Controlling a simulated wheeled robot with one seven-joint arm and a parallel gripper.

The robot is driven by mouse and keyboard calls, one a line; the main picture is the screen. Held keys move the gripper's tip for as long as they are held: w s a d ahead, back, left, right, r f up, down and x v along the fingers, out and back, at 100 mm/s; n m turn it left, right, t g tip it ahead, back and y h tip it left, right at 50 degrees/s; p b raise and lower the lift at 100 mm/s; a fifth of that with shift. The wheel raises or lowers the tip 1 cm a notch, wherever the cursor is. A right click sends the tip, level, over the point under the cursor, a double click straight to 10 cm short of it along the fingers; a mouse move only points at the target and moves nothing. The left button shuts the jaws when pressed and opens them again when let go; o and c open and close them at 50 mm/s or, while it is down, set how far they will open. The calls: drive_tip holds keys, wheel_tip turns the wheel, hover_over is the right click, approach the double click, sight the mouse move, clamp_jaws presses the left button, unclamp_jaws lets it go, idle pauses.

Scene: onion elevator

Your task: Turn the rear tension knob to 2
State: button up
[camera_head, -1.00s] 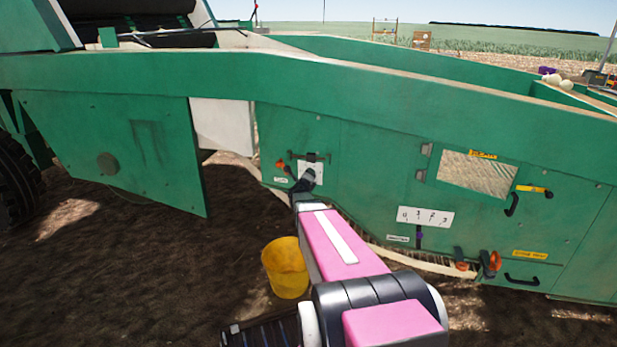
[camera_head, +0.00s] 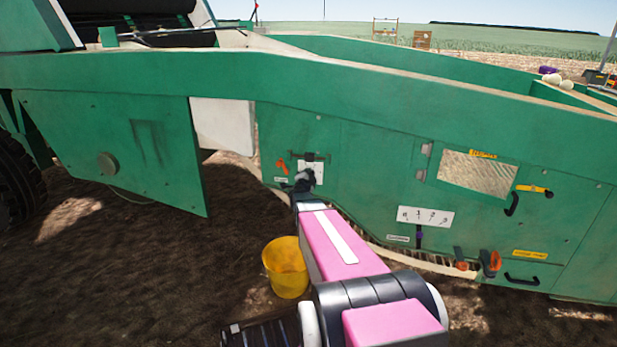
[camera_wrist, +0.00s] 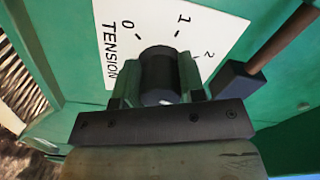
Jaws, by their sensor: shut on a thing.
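The tension knob (camera_wrist: 158,72) is a dark round knob on a white scale plate (camera_wrist: 112,20) marked TENSION, with 0, 1 and 2 visible. My gripper (camera_wrist: 158,88) is around the knob, a finger on each side, shut on it. I cannot clearly make out which number the knob points at. In the head view my gripper (camera_head: 305,180) is at the green machine's side panel and covers most of the knob. Part of the white plate (camera_head: 318,172) shows beside it.
An orange handle (camera_head: 282,166) is just left of the plate. A second scale (camera_head: 425,217), with a lever below, is further right, near orange knobs (camera_head: 491,262) and black handles (camera_head: 512,204). A yellow bucket (camera_head: 285,268) stands on the soil below. In the wrist view a dark bar (camera_wrist: 265,60) is close at right.

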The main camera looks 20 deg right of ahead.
drive_tip(key=n, duration=0.4)
drive_tip(key=shift+f+n, duration=0.1)
drive_tip(key=shift+n, duration=0.3)
drive_tip(key=n, duration=0.4)
drive_tip(key=shift+s+n, duration=0.1)
drive_tip(key=shift+n, duration=0.2)
drive_tip(key=o, duration=0.9)
drive_tip(key=shift+o, duration=0.2)
drive_tip(key=v, duration=1)
drive_tip(key=shift+s+a, duration=0.25)
drive_tip(key=shift+s, duration=0.05)
